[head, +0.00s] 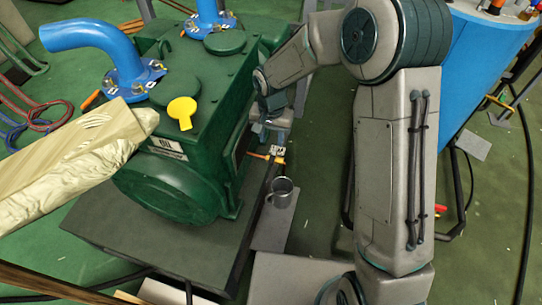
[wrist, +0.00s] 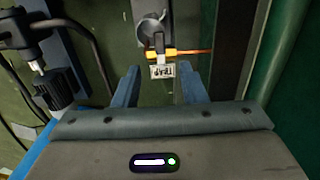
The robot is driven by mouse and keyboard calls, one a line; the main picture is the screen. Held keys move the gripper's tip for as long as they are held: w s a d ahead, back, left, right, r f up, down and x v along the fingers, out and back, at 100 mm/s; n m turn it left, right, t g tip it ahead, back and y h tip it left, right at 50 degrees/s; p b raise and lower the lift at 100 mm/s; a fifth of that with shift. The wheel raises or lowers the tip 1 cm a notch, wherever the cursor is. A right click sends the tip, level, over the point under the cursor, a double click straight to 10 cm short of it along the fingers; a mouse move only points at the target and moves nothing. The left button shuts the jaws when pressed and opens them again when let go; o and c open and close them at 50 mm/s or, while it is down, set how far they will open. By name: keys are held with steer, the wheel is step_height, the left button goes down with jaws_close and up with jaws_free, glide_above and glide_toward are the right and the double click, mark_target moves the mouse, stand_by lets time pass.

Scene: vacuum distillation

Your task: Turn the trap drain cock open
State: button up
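The trap drain cock shows in the wrist view as a small fitting with an orange-yellow lever (wrist: 185,52) lying sideways, pointing right. A pale tag (wrist: 162,72) reading TRAP hangs beside it. In the head view the orange lever (head: 257,155) and the tag (head: 278,151) show low at the right side of the green pump. My gripper (wrist: 159,70) is open, its two blue fingers apart, with the tag seen between the tips and the lever just past them. No contact is visible. In the head view my gripper (head: 272,118) is partly hidden behind my arm and close to the pump.
The green pump (head: 200,95) stands close left of my gripper on a dark base plate (head: 150,245). A metal cup (head: 281,190) stands below the cock and also shows in the wrist view (wrist: 151,30). A blue vessel (head: 480,60) stands to the right.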

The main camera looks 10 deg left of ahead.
mark_target(271, 159)
step_height(271, 159, down, 9)
steer(key=shift+f+b, duration=0.15)
steer(key=shift+b, duration=1)
jaws_close()
